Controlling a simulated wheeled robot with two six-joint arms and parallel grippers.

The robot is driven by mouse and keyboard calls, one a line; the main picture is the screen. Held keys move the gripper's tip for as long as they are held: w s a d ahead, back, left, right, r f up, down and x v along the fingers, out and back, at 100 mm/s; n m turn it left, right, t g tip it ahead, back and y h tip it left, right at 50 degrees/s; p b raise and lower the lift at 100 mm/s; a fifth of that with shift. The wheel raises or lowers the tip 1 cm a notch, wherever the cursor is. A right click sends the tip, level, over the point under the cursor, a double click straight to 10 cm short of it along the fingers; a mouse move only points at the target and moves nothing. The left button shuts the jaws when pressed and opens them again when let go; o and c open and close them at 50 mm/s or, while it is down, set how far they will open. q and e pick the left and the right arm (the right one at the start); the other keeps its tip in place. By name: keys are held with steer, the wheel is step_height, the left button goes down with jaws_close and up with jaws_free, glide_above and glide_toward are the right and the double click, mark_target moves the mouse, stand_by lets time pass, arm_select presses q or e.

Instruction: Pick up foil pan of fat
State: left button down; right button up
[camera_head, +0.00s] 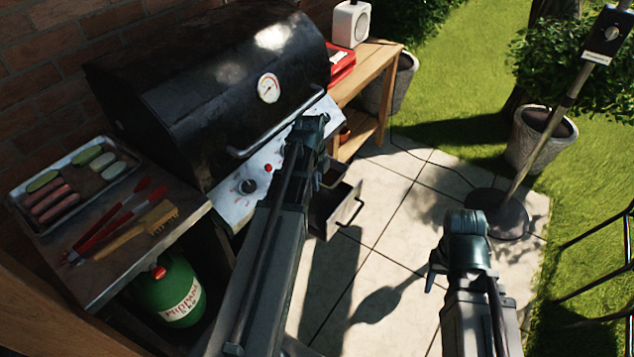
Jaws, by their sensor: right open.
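I cannot make out a foil pan of fat for certain in the head view. Below the front of the black barbecue (215,85), a dark drawer or tray with a handle (350,207) sticks out, and what lies inside it is hidden or too dark to tell. My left gripper (310,128) is in front of the barbecue's control panel, above that drawer; its fingers are not clear. My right gripper (433,268) is open over the paving, to the right of the drawer and apart from it.
A side shelf (110,277) at left holds a food tray (22,213), red tongs (118,218) and a wooden brush (140,228). A green gas bottle (170,290) stands below. A wooden side table (375,70) is behind. A round stand base (500,213) is on the right.

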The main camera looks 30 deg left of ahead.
step_height(320, 180, up, 13)
steer(key=p, duration=1.2)
